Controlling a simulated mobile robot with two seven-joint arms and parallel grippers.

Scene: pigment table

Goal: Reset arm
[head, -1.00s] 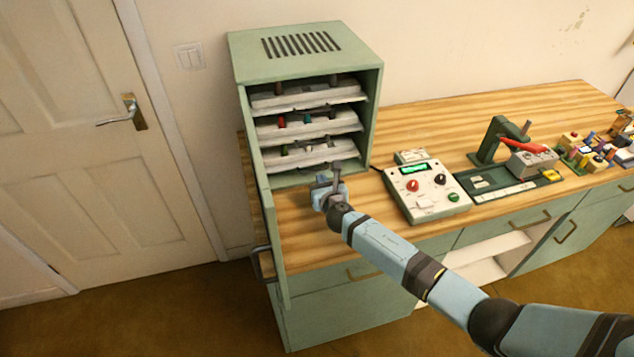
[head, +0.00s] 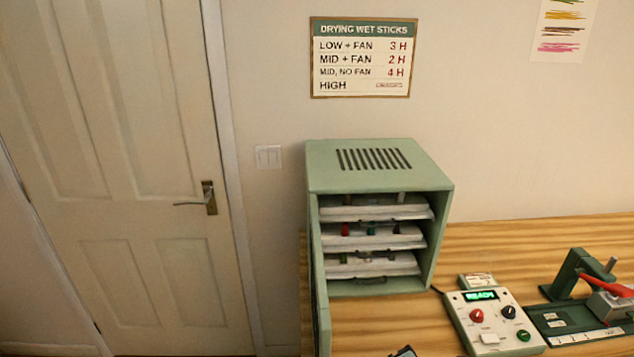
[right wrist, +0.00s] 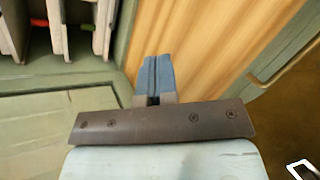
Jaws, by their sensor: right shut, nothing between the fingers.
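My right gripper (right wrist: 156,75) shows in the right wrist view with its blue fingers together and nothing between them. It is over the wooden worktop, in front of the drying cabinet. In the head view only a small dark and blue piece of my right arm shows at the bottom edge. The green drying cabinet (head: 380,172) stands open on the worktop (head: 500,240), with several trays of sticks inside. My left gripper is in neither view.
The cabinet's open door (head: 321,300) stands out toward me on its left side. A control box (head: 490,325) with a lit green display and a green press (head: 572,275) stand to the right. A drying chart (head: 363,57) hangs on the wall. Worktop in front of the cabinet is bare.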

